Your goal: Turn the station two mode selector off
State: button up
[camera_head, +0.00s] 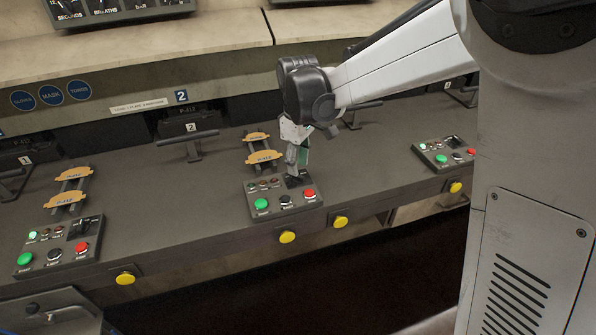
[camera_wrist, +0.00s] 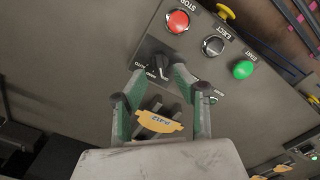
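The station two control panel (camera_head: 270,213) is in the middle of the head view, in front of the rack marked 2. Its mode selector is a black rotary knob (camera_wrist: 160,65), seen in the wrist view beside the red STOP button, with small printed labels around it, one reading AUTO. The knob's exact setting is hard to read. My gripper (camera_head: 297,170) points down over the panel's back right corner and hides most of the selector in the head view. In the wrist view its two green-sided fingers (camera_wrist: 158,80) are apart, one on either side of the knob; contact cannot be told.
The panel also has a red STOP button (camera_wrist: 178,21), a black EJECT button (camera_wrist: 213,46) and a green START button (camera_wrist: 243,69). A brake shoe (camera_wrist: 159,121) shows between my fingers, farther off. Similar panels stand left (camera_head: 58,247) and right (camera_head: 443,154). Yellow buttons (camera_head: 287,237) line the front edge.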

aim_at(300, 177)
notch_tip(300, 177, up, 8)
jog(key=shift+r, duration=0.1)
dwell(0.4)
jog(key=s+d+r+m+t, duration=0.3)
jog(key=s+d+r+m, duration=0.2)
jog(key=s+d, duration=0.65)
jog(key=s+d+f+m+t, duration=0.2)
jog(key=s+d+m, duration=0.1)
jog(key=s, duration=0.3)
jog(key=s+d+f+m+t, duration=0.1)
jog(key=s+d+m+t, duration=0.1)
jog(key=s, duration=0.5)
jog(key=shift+s+d+f+m, duration=0.25)
jog(key=shift+d+f+m, duration=0.15)
jog(key=shift+d+m, duration=0.3)
